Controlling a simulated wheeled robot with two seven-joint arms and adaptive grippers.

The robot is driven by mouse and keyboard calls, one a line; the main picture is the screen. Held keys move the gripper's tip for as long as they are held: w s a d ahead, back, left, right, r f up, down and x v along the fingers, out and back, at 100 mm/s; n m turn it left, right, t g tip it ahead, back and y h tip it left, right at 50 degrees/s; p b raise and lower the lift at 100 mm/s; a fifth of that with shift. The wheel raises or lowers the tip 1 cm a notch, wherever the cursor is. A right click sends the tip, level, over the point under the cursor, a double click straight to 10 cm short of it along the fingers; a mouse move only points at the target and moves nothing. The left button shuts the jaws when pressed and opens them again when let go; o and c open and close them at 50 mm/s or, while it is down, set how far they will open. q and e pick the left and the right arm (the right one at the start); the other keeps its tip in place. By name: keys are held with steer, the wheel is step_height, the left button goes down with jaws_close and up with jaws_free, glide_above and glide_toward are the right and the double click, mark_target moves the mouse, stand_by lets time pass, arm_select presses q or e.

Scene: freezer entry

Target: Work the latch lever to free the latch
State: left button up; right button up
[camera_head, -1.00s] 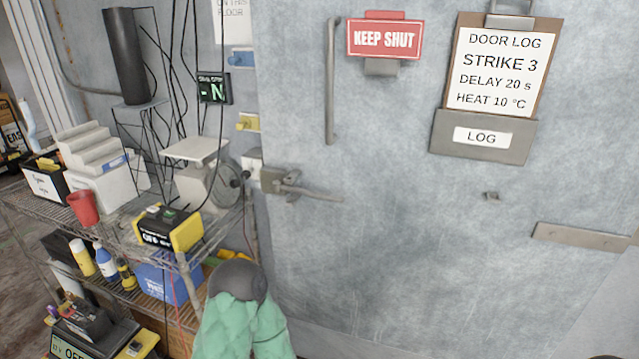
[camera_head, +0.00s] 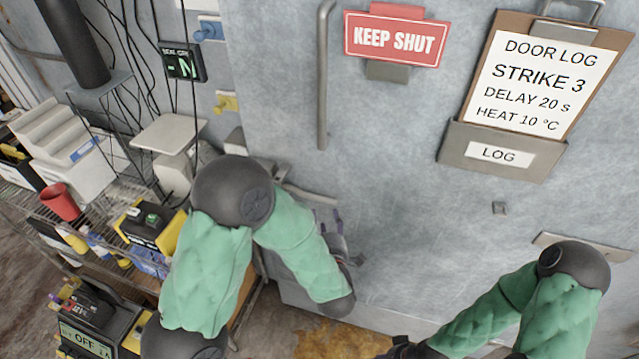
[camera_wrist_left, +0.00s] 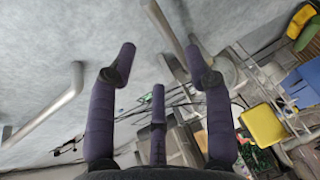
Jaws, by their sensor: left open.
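The latch lever (camera_head: 310,194) is a grey metal bar on the pale door. My left arm hides the latch body and much of the lever in the head view. My left gripper (camera_head: 338,226) is close to the door, just below and right of the lever's visible part. In the left wrist view the open purple fingers (camera_wrist_left: 160,85) hold nothing. The lever (camera_wrist_left: 163,30) appears there as a slanted grey bar beyond the fingertips, apart from them as far as I can tell. My right arm is at the lower right; its gripper (camera_head: 402,347) is a dark shape at the bottom edge.
A vertical door pull (camera_head: 323,80) is above the lever; a red KEEP SHUT sign (camera_head: 395,38) and a log holder (camera_head: 497,152) are to its right. A crowded wire shelf (camera_head: 30,210) stands left, close to my left arm.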

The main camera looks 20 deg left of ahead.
mark_target(321, 200)
arm_select(q)
steer(key=x, duration=1)
steer(key=shift+w+f+p, duration=0.1)
steer(key=shift+w+p, duration=0.05)
steer(key=shift+p, duration=0.15)
jaws_close()
